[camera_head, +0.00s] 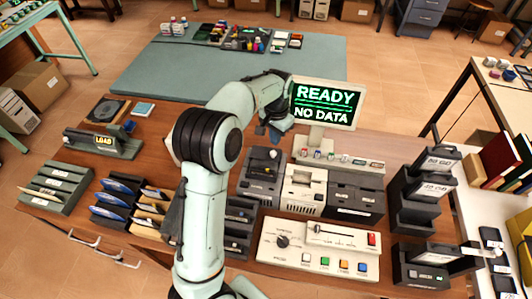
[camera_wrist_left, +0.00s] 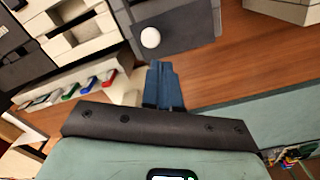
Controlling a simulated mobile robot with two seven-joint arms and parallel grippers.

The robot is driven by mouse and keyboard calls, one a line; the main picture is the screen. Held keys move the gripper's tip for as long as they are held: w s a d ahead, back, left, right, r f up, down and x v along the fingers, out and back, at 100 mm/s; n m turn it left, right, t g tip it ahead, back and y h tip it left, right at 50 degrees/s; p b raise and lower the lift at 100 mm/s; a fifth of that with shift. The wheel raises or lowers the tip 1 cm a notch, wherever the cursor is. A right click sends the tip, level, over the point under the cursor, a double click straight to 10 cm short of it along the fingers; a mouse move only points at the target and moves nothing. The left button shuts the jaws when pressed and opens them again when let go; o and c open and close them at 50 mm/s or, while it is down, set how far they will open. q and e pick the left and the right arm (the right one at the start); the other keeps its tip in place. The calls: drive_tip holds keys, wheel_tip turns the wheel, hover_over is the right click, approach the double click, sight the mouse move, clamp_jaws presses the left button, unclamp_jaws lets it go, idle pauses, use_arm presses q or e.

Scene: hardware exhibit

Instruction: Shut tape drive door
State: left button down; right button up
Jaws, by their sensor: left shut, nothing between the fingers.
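Three drive units stand side by side on the wooden table: a dark grey one (camera_head: 258,188), a beige one (camera_head: 303,192) and a black one (camera_head: 355,197). I cannot tell for sure which is the tape drive, or how its door stands. My left gripper (camera_head: 270,134) is behind the dark grey unit, partly hidden by my arm. In the left wrist view its blue fingers (camera_wrist_left: 163,68) are shut and empty, close to the grey unit (camera_wrist_left: 185,30) and just below its white round knob (camera_wrist_left: 150,37). I cannot tell whether they touch. My right gripper is not in view.
A monitor (camera_head: 325,101) reading READY, NO DATA stands behind the units, near my forearm. A beige control panel (camera_head: 318,250) lies in front. Dark slotted racks (camera_head: 418,200) stand at right, card trays (camera_head: 58,186) at left. A teal mat (camera_head: 170,68) lies beyond.

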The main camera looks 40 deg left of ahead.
sight(274, 149)
use_arm(q)
drive_tip(key=shift+f+b, duration=0.5)
drive_tip(key=shift+f, duration=0.95)
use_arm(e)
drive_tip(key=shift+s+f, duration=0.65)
